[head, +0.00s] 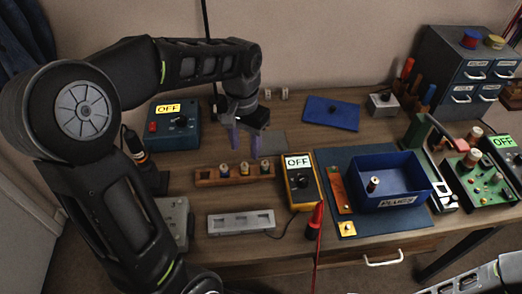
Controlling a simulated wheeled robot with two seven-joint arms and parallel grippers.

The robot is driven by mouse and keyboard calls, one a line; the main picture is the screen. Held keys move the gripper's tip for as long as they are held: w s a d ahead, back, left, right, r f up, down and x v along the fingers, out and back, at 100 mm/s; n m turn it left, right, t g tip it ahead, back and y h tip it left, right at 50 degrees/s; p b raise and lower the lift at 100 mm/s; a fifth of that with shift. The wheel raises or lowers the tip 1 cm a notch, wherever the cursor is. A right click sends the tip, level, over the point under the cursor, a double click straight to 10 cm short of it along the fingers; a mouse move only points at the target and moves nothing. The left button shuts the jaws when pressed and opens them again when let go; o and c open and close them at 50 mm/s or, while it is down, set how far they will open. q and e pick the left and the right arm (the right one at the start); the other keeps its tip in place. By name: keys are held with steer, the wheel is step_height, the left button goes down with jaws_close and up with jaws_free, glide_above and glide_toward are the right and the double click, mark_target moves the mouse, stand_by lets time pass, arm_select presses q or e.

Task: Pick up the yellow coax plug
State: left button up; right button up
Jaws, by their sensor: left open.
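A wooden rack (207,177) in the middle of the table holds a row of small plugs with pale metal tops. The middle plug (245,169) looks yellowish, with others to its left (225,171) and right (265,167); their colours are too small to tell surely. My left gripper (243,143) points down just above and behind the rack, its purplish fingers apart with nothing seen between them. Whether the fingers touch any plug cannot be told. My right gripper is out of view; only part of my right arm shows at the bottom right.
A grey block with holes (240,222) lies in front of the rack. A yellow meter (302,183) marked OFF stands to its right, with a red probe (315,221). A blue bin (412,188) holds a small spool-like part. A blue box (173,128) stands behind left.

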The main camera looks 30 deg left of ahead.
mark_target(244, 163)
arm_select(q)
steer(key=shift+s+r, duration=0.3)
steer(key=shift+s, duration=0.1)
steer(key=shift+f, duration=1.35)
steer(key=shift+w+a+f+p, duration=0.1)
steer(key=shift+f+p, duration=0.2)
steer(key=shift+f, duration=2.35)
jaws_close()
